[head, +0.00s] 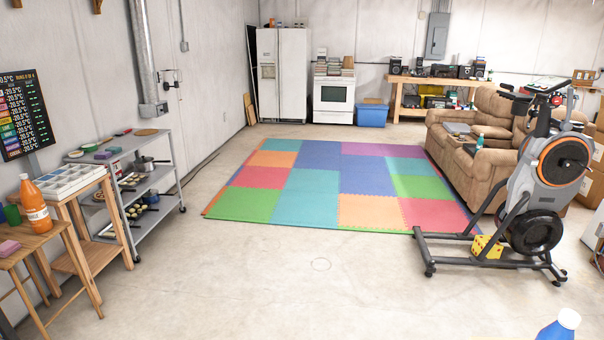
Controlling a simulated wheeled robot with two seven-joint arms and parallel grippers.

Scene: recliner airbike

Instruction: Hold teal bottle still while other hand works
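A small teal bottle (480,141) stands upright on the brown recliner sofa (462,170), on or beside its near armrest, at the right of the head view. It is small and far off, so its exact footing is hard to tell. Neither of my grippers shows in the head view, and nothing is seen touching the bottle.
An exercise bike (530,190) stands in front of the sofa, with a yellow block (487,247) at its base. A blue bottle (556,330) with a white cap shows at the bottom right edge. A wheeled shelf (150,185) stands left. The concrete floor (300,290) ahead is clear.

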